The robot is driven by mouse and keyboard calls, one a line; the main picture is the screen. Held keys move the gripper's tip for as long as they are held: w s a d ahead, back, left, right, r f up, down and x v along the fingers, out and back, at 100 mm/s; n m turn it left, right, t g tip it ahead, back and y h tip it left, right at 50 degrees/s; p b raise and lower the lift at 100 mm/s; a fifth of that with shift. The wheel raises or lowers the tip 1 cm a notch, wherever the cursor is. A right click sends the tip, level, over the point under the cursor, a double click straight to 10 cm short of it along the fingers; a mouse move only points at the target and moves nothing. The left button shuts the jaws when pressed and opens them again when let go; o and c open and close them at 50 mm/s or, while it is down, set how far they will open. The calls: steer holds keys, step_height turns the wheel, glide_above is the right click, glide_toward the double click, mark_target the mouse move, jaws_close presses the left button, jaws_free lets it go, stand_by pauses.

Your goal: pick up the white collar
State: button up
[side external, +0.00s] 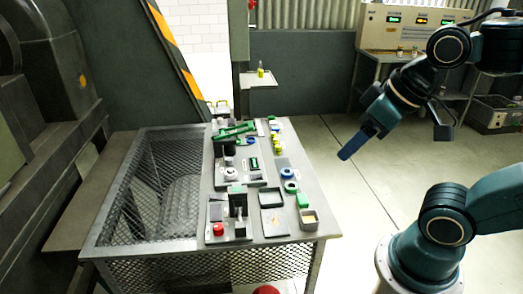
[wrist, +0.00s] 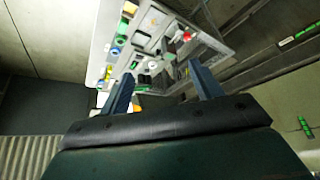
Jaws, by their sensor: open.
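My gripper (side external: 350,150) hangs in the air to the right of the work table, above the floor and well apart from the parts. In the wrist view its two fingers (wrist: 160,70) stand wide apart with nothing held between them. The white collar is too small to make out surely. A pale, ring-like part (side external: 230,172) on the grey plate in the side view may be it. In the wrist view a small whitish part (wrist: 152,65) shows between the fingers, far off on the table; I cannot tell whether it is the same thing.
The work table (side external: 140,222) has a mesh left side. The space between gripper and table is clear.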

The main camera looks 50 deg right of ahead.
steer(key=w+d+m+g+y, duration=0.1)
steer(key=w+d+m+g, duration=0.15)
steer(key=w+m, duration=1.5)
steer(key=w+d+f+m+y, duration=0.1)
steer(key=w+d+f+m, duration=0.3)
steer(key=w+f, duration=0.6)
steer(key=w+d+f+m+y, duration=0.1)
steer(key=w+d+f+m, duration=0.3)
steer(key=w+d+f, duration=0.3)
steer(key=w+f, duration=0.2)
steer(key=w, duration=0.2)
steer(key=shift+w+d+f, duration=0.25)
steer(key=shift+w+f, duration=0.05)
steer(key=shift+f, duration=0.1)
steer(key=shift+f+y, duration=0.1)
steer(key=shift+y, duration=0.2)
steer(key=shift+x, duration=4.2)
